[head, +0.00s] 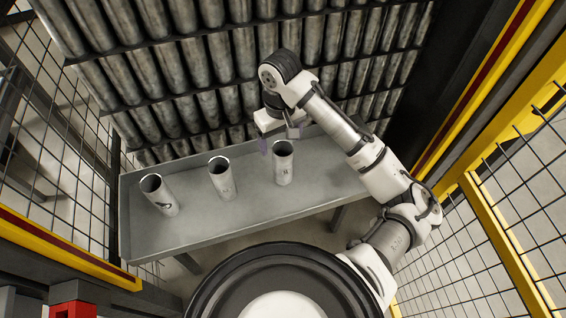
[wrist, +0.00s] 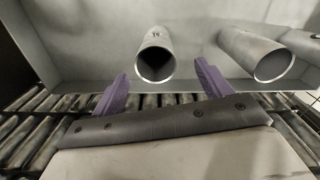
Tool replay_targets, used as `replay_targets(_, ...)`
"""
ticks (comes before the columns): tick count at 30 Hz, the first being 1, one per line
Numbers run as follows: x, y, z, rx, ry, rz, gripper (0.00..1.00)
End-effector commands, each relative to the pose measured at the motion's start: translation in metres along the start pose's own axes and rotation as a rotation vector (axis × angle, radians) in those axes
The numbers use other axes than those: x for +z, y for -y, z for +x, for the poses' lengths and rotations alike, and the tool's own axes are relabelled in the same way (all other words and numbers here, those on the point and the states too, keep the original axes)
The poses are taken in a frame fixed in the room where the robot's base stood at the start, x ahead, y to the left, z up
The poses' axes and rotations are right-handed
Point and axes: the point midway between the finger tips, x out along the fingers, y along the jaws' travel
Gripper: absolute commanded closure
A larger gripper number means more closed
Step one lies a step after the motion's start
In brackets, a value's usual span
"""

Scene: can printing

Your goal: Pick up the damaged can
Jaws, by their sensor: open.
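Three open-topped grey metal cans stand in a row on the grey tray table in the head view: a left can (head: 162,198), a middle can (head: 223,182) and a right can (head: 283,166). The left can bears a dark mark; which can is damaged I cannot tell for certain. My gripper (head: 281,141) is open and empty, close to the top of the right can. In the wrist view its purple fingers (wrist: 161,70) are spread to either side of that can's rim. The right can (wrist: 155,57) shows a small dark mark, and the middle can (wrist: 252,52) is beside it.
The grey tray table (head: 205,228) has a raised rim and free room around the cans. Racks of many stacked cans (head: 205,65) stand behind it. Yellow-framed mesh fencing (head: 505,235) closes the right side, with more fencing at left.

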Motion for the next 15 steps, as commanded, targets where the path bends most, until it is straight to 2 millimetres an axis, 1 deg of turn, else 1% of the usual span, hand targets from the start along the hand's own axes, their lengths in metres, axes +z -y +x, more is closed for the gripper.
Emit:
replay_targets(1, 0.0, 0.0, 0.01, -0.004, 0.0, 0.002, 0.23)
replay_targets(3, 0.0, 0.0, 0.018, -0.003, -0.001, 0.001, 0.23)
replay_targets(11, 0.0, -0.001, 0.034, -0.003, -0.001, 0.001, 0.23)
replay_targets(15, 0.001, -0.005, 0.054, -0.005, 0.0, 0.004, 0.23)
